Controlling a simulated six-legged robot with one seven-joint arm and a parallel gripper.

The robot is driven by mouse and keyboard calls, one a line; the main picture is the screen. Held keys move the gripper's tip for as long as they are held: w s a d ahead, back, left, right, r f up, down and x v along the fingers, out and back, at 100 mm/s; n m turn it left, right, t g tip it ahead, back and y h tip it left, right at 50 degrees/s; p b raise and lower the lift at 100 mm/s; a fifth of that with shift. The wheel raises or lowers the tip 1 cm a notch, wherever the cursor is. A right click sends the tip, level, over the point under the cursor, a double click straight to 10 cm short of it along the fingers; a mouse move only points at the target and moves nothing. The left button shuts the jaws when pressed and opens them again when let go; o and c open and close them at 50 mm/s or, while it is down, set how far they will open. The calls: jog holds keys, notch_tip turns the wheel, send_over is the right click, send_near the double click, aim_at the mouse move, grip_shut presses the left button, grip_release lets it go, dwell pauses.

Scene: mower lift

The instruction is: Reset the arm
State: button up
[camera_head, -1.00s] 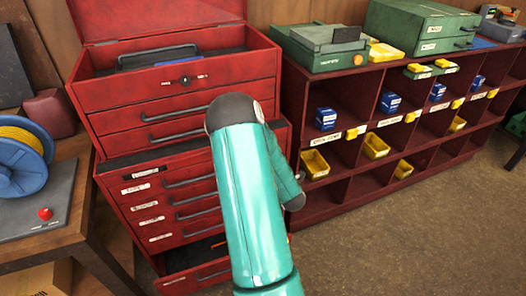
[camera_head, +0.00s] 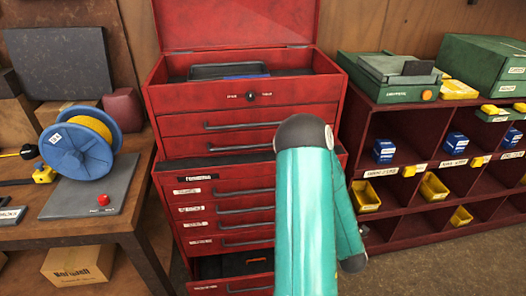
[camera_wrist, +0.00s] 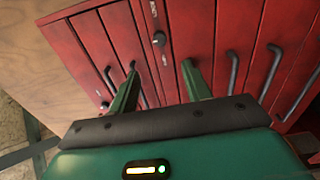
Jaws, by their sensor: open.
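My gripper (camera_wrist: 160,88) shows in the wrist view with its two green fingers spread apart and nothing between them. It faces the front of the red tool chest (camera_wrist: 225,30), whose drawers and handles look turned sideways there. In the head view my teal arm rises in front of the chest (camera_head: 240,95) and hides part of its lower drawers; the gripper itself cannot be seen there. The chest's lid is up, and its bottom drawer (camera_head: 235,282) is pulled out with a dark inside and a small orange item (camera_head: 257,261).
A wooden table (camera_head: 75,228) at left holds a blue reel (camera_head: 70,152) with yellow cord and a red button (camera_head: 103,199) on a grey plate. A dark red shelf (camera_head: 400,208) with blue boxes and yellow bins stands at right. A cardboard box (camera_head: 78,265) sits below the table.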

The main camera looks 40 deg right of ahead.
jog(key=w+a+r+m+g+y, duration=0.1)
jog(key=w+a+r+m, duration=0.25)
jog(key=w, duration=0.25)
jog(key=w+a+r+m+g, duration=0.2)
jog(key=w+r, duration=0.2)
jog(key=w, duration=0.1)
jog(key=w+a+r+m+g+y, duration=0.25)
jog(key=a+r, duration=0.35)
jog(key=a, duration=0.4)
jog(key=s+a+r+m+g+y, duration=0.1)
jog(key=a+r+y, duration=0.15)
jog(key=a, duration=0.45)
jog(key=s+a+r+m+y, duration=0.1)
jog(key=s+a+r+m, duration=0.15)
jog(key=a, duration=0.35)
jog(key=s+a+r+g+y, duration=0.1)
jog(key=s+a+r, duration=0.1)
jog(key=s+a, duration=0.4)
jog(key=s+a+r+g+y, duration=0.1)
jog(key=s+a+r+g, duration=0.1)
jog(key=s+a, duration=0.4)
jog(key=shift+s+a+r, duration=0.15)
jog(key=shift+a+r, duration=0.15)
jog(key=shift+a, duration=0.1)
jog(key=shift+m, duration=0.25)
jog(key=shift+c, duration=0.3)
